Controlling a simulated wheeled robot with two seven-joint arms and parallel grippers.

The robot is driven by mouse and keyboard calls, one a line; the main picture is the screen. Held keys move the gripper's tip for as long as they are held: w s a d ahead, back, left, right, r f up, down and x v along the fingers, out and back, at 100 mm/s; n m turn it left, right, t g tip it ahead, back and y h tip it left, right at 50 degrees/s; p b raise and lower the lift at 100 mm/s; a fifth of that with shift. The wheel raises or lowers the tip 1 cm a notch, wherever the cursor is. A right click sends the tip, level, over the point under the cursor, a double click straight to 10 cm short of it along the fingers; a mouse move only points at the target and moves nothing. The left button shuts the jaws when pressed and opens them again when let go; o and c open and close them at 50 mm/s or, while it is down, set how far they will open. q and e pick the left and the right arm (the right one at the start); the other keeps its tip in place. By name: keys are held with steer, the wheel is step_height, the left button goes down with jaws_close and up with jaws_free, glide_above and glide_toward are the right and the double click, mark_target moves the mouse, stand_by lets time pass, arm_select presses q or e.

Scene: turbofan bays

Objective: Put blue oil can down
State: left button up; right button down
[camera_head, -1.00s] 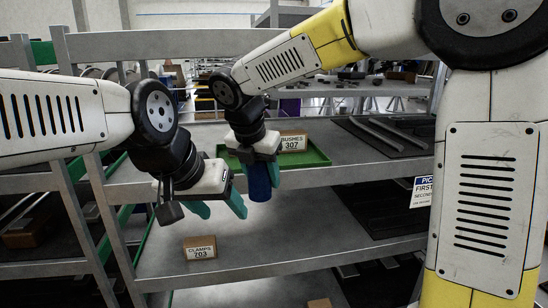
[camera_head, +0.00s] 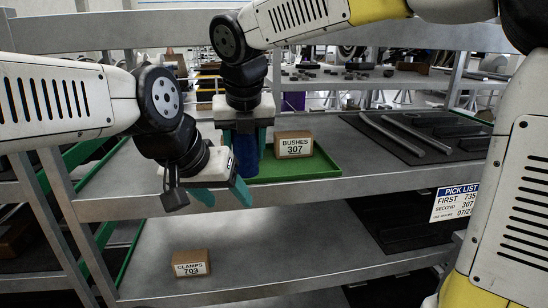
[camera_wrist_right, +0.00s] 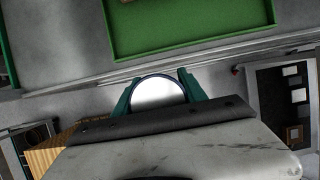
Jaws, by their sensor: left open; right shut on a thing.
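My right gripper (camera_head: 246,138) is shut on the blue oil can (camera_head: 247,157), which hangs upright below it. In the right wrist view the can's pale round top (camera_wrist_right: 158,92) sits between the teal fingers. In the head view the can overlaps the left end of the green tray (camera_head: 315,172). In the wrist view the tray (camera_wrist_right: 185,28) lies beyond the can. The can's lower end is partly behind my left gripper, so I cannot tell if it touches anything. My left gripper (camera_head: 223,195) is open and empty, lower and nearer, by the shelf's front edge.
A box labelled BUSHES 307 (camera_head: 294,145) stands in the green tray. A box labelled CLAMPS 703 (camera_head: 191,263) is on the lower shelf (camera_head: 290,245). A dark mat (camera_head: 415,138) with metal bars lies to the right. A pick list sign (camera_head: 455,203) hangs at right.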

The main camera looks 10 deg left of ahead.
steer(key=w+a+f, duration=0.1)
steer(key=w+f, duration=0.1)
steer(key=w, duration=0.1)
steer(key=w+a+f, duration=0.1)
steer(key=w+f, duration=0.1)
steer(key=w, duration=0.2)
steer(key=w+a+f, duration=0.1)
steer(key=w, duration=0.3)
steer(key=shift+a+f, duration=0.1)
steer(key=shift+f, duration=0.3)
steer(key=w+f, duration=0.2)
steer(key=shift+w+a+f, duration=0.1)
steer(key=shift+w+a, duration=0.3)
steer(key=shift+f, duration=0.1)
steer(key=c, duration=0.6)
jaws_free()
steer(key=shift+c, duration=0.2)
